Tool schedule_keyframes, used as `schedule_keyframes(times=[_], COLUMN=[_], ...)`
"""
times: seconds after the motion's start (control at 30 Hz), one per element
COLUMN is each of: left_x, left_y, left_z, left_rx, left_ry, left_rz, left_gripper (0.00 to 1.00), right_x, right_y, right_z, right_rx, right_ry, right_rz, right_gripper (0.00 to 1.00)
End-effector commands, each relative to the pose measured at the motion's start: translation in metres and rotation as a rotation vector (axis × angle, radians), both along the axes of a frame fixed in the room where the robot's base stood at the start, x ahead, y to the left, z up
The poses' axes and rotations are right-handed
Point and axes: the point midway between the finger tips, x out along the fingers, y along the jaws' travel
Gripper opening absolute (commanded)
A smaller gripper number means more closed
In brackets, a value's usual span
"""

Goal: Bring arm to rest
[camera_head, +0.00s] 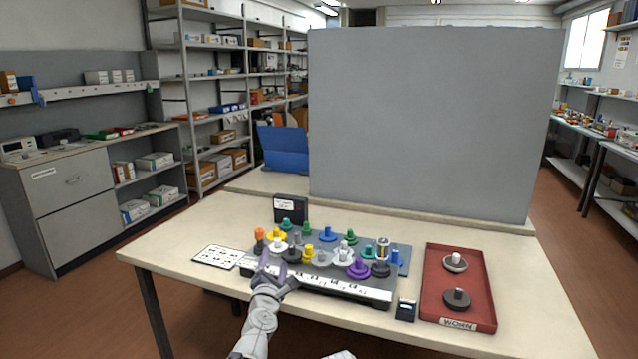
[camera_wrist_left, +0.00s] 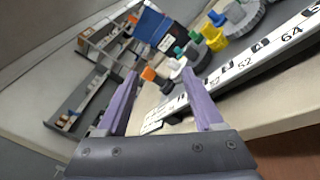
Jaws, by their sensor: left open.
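My left gripper (camera_head: 272,268) is at the front left edge of the dark rack (camera_head: 335,283) in the head view. Its purple fingers are spread with nothing between them, and they also show apart in the left wrist view (camera_wrist_left: 165,90). The rack holds several coloured round cartridges, among them a purple one (camera_head: 359,269), a yellow one (camera_head: 276,236) and an orange-topped one (camera_head: 259,235). A numbered white strip runs along the rack's front. A small pale part at the bottom edge of the head view may belong to my right arm; the right gripper does not show.
A red tray (camera_head: 437,307) on the right of the table (camera_head: 205,215) holds a light cartridge (camera_head: 455,262) and a dark cartridge (camera_head: 456,298). A white card (camera_head: 218,257) lies left of the rack. A small dark device (camera_head: 405,309) stands between rack and tray. A grey panel (camera_head: 430,120) rises behind.

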Motion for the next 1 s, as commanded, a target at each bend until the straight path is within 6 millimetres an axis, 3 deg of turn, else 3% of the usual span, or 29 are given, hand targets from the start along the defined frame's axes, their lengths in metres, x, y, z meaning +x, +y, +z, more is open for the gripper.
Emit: schedule_keyframes(times=[0.07,0.2,0.33,0.5,0.6,0.73,0.93,1.0], left_x=[-0.01,-0.04,-0.082,-0.148,-0.181,-0.22,-0.275,-0.278], left_y=[-0.019,-0.051,-0.057,-0.032,-0.011,0.015,0.054,0.033], left_z=[-0.013,-0.061,-0.118,-0.18,-0.202,-0.218,-0.228,-0.228], left_rx=[0.201,0.658,1.056,1.453,1.595,1.716,1.812,1.839], left_ry=[0.046,0.161,0.282,0.446,0.528,0.623,0.759,0.729], left_rz=[-0.111,-0.374,-0.635,-0.98,-1.15,-1.348,-1.629,-1.665], left_gripper=[0.69,0.69,0.69,0.69,0.69,0.69,0.69,0.69], right_x=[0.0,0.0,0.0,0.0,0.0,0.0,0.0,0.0], right_y=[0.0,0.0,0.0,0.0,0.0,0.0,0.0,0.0], right_z=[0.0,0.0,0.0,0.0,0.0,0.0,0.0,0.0], right_rx=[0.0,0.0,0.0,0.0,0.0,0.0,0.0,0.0], right_ry=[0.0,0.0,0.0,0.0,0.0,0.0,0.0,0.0], right_rz=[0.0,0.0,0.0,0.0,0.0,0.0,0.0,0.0], right_gripper=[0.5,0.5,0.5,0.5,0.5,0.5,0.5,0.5])
